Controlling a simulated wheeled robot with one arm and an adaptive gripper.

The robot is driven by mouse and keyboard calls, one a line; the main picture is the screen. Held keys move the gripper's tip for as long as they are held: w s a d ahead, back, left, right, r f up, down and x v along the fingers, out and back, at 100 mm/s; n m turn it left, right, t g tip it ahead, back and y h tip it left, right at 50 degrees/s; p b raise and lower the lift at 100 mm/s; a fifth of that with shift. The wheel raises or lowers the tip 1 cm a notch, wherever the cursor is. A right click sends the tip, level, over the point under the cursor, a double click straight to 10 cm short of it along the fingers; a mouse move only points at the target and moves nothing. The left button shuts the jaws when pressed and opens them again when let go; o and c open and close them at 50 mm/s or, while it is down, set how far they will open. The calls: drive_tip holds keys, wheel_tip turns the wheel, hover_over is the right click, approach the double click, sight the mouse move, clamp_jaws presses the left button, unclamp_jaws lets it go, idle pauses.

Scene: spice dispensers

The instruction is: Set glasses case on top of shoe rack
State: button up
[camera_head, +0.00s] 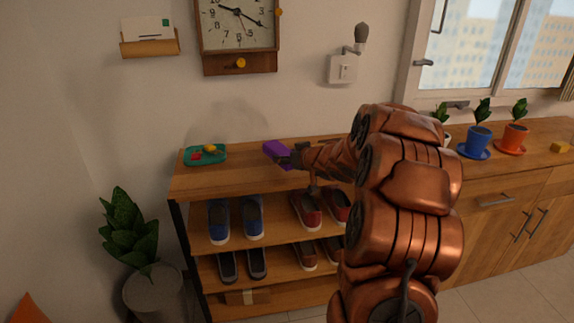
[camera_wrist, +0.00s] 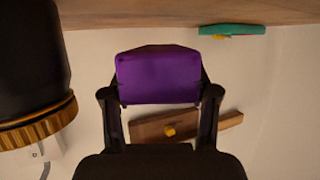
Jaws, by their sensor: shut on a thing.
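The purple glasses case (camera_head: 277,149) is held over the top board of the wooden shoe rack (camera_head: 222,181), near its middle. My gripper (camera_head: 288,157) is shut on the case, reaching in from the right. In the wrist view, the case (camera_wrist: 158,75) sits between the two dark fingers (camera_wrist: 160,96). That view looks upside down, with the rack's top board (camera_wrist: 130,13) along the upper edge. A strip of wall shows between the board and the case, so it seems held a little above. My arm hides the rack's right part.
A teal tray (camera_head: 205,154) with small colourful things lies on the rack top at left. Shoes fill the lower shelves. A wall clock (camera_head: 238,30) hangs above. A potted plant (camera_head: 130,235) stands left; potted plants (camera_head: 480,140) line the right cabinet. Board between tray and case is clear.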

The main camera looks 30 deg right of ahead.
drive_tip(key=shift+w+d+f, duration=0.1)
drive_tip(key=shift+w+d, duration=0.05)
drive_tip(key=shift+w, duration=0.15)
drive_tip(key=shift+f+b, duration=0.8)
drive_tip(key=shift+f, duration=0.9)
drive_tip(key=shift+f, duration=0.1)
drive_tip(key=o, duration=1.2)
drive_tip(key=shift+s+r, duration=0.1)
drive_tip(key=shift+r, duration=0.1)
drive_tip(key=p+v, duration=0.2)
drive_tip(key=v, duration=1)
